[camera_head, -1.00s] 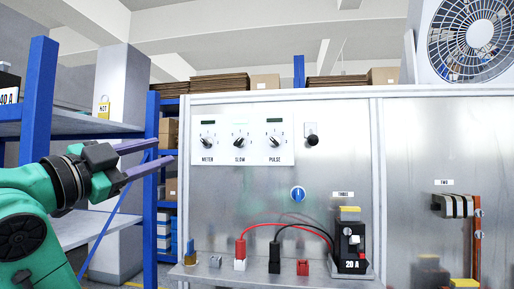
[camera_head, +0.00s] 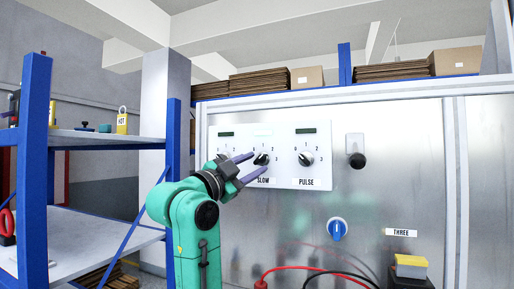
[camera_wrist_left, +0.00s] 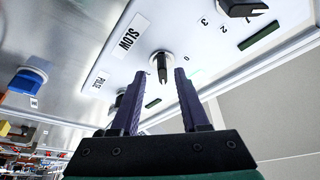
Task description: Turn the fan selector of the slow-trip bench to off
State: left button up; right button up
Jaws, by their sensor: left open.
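A white selector panel (camera_head: 323,172) on the metal bench front carries three dark knobs. The middle knob (camera_head: 262,158), labelled SLOW, also shows in the left wrist view (camera_wrist_left: 162,66). My left gripper (camera_head: 258,162) is at this knob, jaws open, with a purple finger on either side. In the wrist view the knob appears between the fingertips (camera_wrist_left: 160,73); I cannot tell whether they touch it. The PULSE knob (camera_head: 306,158) is to its right. The METER knob (camera_head: 226,156) and its label are partly hidden by my gripper. My right gripper is not in view.
A blue round knob (camera_head: 338,230) and a dark knob on a small plate (camera_head: 356,152) are nearby on the bench front. Red and black cables (camera_head: 300,268) run below. A blue-posted shelf (camera_head: 100,139) stands to the left.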

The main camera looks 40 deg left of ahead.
pick_arm(q)
jog(key=shift+x, duration=0.9)
jog(key=shift+s+r, duration=0.15)
jog(key=shift+s, duration=0.25)
jog(key=shift+c, duration=0.6)
grip_shut()
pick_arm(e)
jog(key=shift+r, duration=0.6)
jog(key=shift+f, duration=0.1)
